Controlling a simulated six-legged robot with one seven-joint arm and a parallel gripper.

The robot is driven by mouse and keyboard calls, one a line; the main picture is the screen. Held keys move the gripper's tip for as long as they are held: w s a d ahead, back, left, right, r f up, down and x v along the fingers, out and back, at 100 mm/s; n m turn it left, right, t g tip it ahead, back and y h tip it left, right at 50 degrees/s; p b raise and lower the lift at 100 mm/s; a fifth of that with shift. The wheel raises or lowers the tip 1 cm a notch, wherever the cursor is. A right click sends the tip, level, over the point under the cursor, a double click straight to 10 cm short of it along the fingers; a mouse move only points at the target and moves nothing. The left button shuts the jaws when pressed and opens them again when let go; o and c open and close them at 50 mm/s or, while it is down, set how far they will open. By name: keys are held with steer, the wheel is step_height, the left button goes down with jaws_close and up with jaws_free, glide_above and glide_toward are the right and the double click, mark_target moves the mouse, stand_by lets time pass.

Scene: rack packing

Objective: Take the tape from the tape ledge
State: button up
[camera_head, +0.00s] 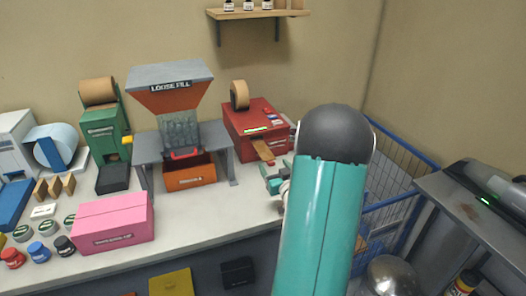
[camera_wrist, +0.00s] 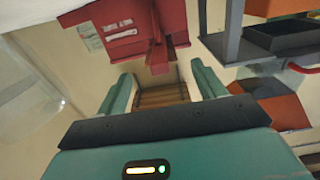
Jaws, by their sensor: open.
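The red tape machine (camera_head: 250,118) stands at the back right of the bench, with a tan tape roll (camera_head: 240,95) on top. A tan strip of tape (camera_head: 263,150) lies on the ledge at its front. My gripper (camera_head: 270,178) is just in front of this ledge, partly hidden by my arm. In the wrist view the two teal fingers of my gripper (camera_wrist: 163,88) are spread apart. The red ledge (camera_wrist: 172,25) with a tan end (camera_wrist: 159,68) points at the gap between them. A brown banded surface (camera_wrist: 160,96) shows between the fingers; I cannot tell whether they touch it.
The loose fill hopper (camera_head: 175,95) and an orange bin (camera_head: 190,175) stand left of the tape machine. A pink box (camera_head: 112,222) sits at the bench front. A blue wire cage (camera_head: 398,160) is on the right. The bench front between box and gripper is clear.

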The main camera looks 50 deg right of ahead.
mark_target(272, 163)
steer(key=x, duration=0.3)
steer(key=shift+w+d, duration=0.1)
steer(key=shift+w, duration=0.2)
steer(key=shift+c, duration=0.4)
steer(key=c, duration=1)
steer(key=shift+r, duration=0.1)
